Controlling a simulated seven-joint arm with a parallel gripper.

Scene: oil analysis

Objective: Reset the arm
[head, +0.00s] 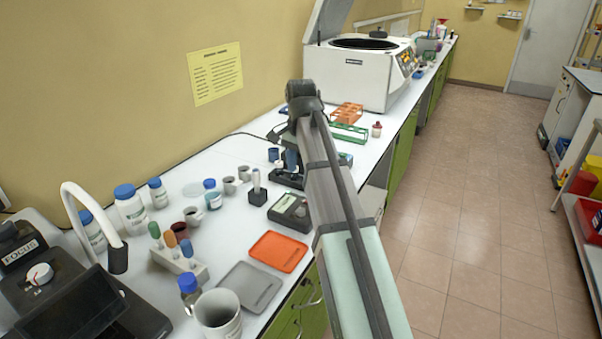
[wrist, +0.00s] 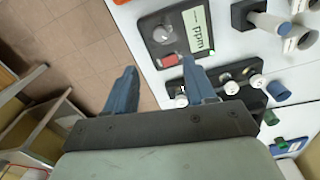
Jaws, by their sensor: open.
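My gripper (wrist: 161,82) is open and empty, with its two blue fingers spread apart in the wrist view. In the head view my gripper (head: 290,160) hangs at the end of the raised arm, pointing down over the white bench. It is partly hidden there by my own arm. In the wrist view one finger overlaps a black rack (wrist: 235,87) with small vials. The other finger is over the floor past the bench edge. I cannot tell its exact height above the rack.
A grey device with an rpm display (wrist: 190,30) sits near the rack; the device also shows in the head view (head: 290,212). An orange tray (head: 278,251), bottles (head: 131,208) and a mug (head: 217,314) stand nearer. An open-lidded centrifuge (head: 350,78) is behind. The aisle floor (head: 460,210) is clear.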

